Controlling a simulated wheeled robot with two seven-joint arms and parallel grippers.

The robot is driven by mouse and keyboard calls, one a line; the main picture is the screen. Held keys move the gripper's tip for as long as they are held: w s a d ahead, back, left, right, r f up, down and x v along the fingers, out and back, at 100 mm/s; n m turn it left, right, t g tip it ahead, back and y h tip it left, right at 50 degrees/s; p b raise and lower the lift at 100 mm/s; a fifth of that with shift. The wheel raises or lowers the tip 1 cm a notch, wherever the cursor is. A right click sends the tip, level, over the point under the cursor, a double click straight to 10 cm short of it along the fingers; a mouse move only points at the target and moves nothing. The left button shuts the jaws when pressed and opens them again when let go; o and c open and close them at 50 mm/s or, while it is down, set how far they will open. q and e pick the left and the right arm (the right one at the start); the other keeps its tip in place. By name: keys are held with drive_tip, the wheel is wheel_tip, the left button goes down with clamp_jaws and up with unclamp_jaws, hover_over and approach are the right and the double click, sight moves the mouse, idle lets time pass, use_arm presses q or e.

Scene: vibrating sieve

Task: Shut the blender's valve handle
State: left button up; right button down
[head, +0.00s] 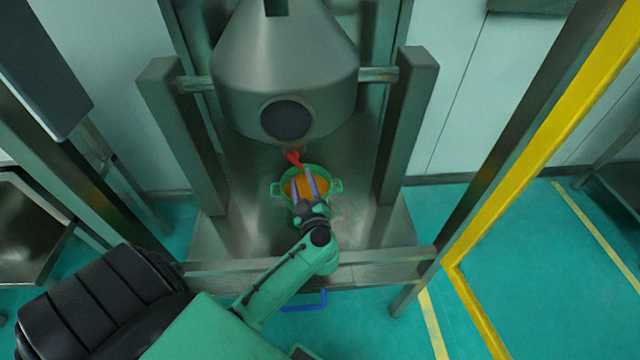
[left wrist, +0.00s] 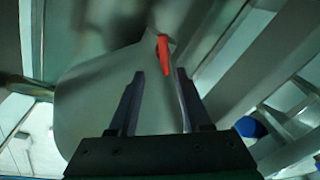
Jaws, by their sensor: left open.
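The blender (head: 285,70) is a grey metal cone-shaped vessel hung between two posts. Its red valve handle (head: 293,158) is at the bottom outlet of the vessel. In the left wrist view the red handle (left wrist: 163,54) shows beyond the fingertips, nearer the right finger. My left gripper (head: 308,178) is open and empty, with its fingers pointing up toward the handle. In the left wrist view the open fingers (left wrist: 160,75) have the vessel's grey surface behind them. I cannot tell whether a finger touches the handle. My right gripper is not in view.
A green pot (head: 276,188) with orange contents stands under the outlet on the metal base (head: 374,228), partly behind my left gripper. Metal posts (head: 405,125) flank the vessel. A yellow-edged frame (head: 530,150) stands at right. A blue handle (head: 312,302) is below the front edge.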

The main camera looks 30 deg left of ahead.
sight(294, 163)
use_arm(q)
drive_tip(key=shift+n+g, duration=0.4)
drive_tip(key=x, duration=0.7)
drive_tip(key=shift+a+f+b, duration=0.1)
drive_tip(key=shift+a+b, duration=0.2)
clamp_jaws()
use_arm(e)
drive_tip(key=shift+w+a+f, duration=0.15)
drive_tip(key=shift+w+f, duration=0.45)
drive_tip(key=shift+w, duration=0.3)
